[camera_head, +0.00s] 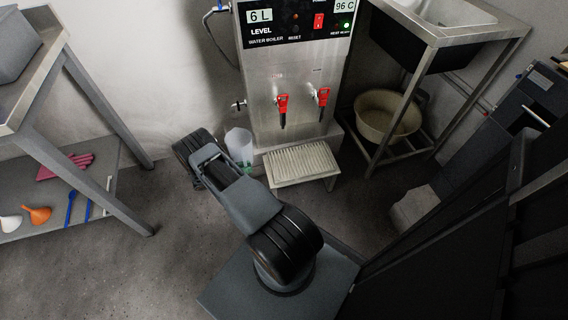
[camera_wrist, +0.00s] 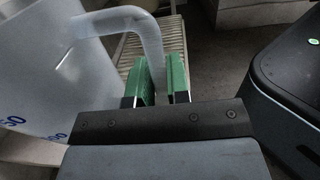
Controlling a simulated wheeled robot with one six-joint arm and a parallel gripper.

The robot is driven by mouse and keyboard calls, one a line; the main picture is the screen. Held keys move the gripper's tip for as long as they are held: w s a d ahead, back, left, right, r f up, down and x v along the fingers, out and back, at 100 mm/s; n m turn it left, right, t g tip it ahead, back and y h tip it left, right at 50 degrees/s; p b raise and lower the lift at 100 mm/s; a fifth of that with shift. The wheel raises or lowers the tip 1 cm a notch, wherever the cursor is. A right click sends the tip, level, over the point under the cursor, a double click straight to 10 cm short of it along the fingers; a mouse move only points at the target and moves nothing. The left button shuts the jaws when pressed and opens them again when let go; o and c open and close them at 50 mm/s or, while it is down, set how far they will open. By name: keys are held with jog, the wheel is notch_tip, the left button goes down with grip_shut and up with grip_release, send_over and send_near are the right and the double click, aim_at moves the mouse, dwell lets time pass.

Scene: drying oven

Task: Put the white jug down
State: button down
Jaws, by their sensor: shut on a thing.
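The white jug (camera_head: 238,146) is translucent and stands out beside the left side of the water boiler in the head view, partly hidden behind my arm. In the wrist view the jug (camera_wrist: 40,75) fills the left side, with blue markings on its wall. Its handle (camera_wrist: 150,45) curves down between the green fingers of my gripper (camera_wrist: 163,84). My gripper is shut on the handle. The jug looks upright. I cannot tell whether its base touches anything. In the head view the fingers are mostly hidden by my arm.
The steel water boiler (camera_head: 290,85) has two red taps and a slatted drip tray (camera_head: 300,163) in front. A steel sink stand (camera_head: 430,50) with a beige basin (camera_head: 388,117) below stands right. A grey shelf table (camera_head: 70,190) stands left. Bare floor (camera_head: 120,270) lies between.

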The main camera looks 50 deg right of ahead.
jog(key=shift+s+f+b+x, duration=0.1)
jog(key=shift+f+b+x, duration=0.6)
jog(key=shift+x, duration=2.35)
jog(key=shift+s+f+b+x, duration=0.1)
jog(key=shift+f+b+x, duration=0.65)
jog(key=shift+x, duration=2.25)
jog(key=shift+f+b+x, duration=0.7)
jog(key=shift+x, duration=2.35)
jog(key=shift+a+f, duration=0.1)
jog(key=shift+a, duration=0.05)
jog(key=shift+f, duration=0.15)
jog(key=c, duration=1.1)
grip_release()
